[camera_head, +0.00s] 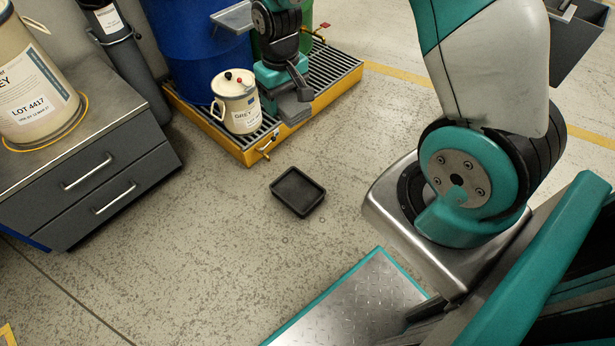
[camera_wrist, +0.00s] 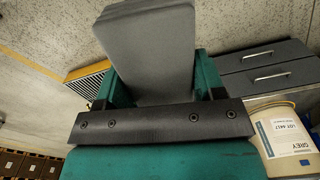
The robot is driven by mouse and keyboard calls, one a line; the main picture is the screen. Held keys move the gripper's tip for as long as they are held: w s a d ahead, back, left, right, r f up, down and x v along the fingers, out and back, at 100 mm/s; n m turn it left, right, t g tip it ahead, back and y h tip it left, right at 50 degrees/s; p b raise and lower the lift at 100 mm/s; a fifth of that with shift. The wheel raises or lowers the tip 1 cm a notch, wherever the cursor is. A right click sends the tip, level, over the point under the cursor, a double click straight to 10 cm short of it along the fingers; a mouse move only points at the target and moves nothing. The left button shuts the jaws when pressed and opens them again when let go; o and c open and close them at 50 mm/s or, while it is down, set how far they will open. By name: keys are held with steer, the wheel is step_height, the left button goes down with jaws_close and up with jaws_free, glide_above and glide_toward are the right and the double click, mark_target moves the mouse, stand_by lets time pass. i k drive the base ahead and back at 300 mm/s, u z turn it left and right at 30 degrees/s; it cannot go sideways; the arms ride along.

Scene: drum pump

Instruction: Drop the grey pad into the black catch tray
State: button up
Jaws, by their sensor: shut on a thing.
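The grey pad (camera_head: 294,109) is in my gripper (camera_head: 299,88) in the head view, above the front edge of the yellow grated pallet. In the wrist view, the pad (camera_wrist: 150,48) stands out between the two teal fingers of my gripper (camera_wrist: 155,75), which is shut on it. The black catch tray (camera_head: 284,201) lies on the floor in front of the pallet, and it looks empty. The pad is apart from the tray, behind it in the head view. The tray does not show in the wrist view.
The yellow pallet (camera_head: 332,98) carries a cream pail (camera_head: 238,108) and a blue drum (camera_head: 197,50). A grey drawer cabinet (camera_head: 95,185) with a large cream bucket (camera_head: 35,85) stands at the left. The floor around the tray is clear.

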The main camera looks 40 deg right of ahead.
mark_target(301, 190)
steer(key=z, duration=1.8)
steer(key=i, duration=0.55)
steer(key=u, duration=2.05)
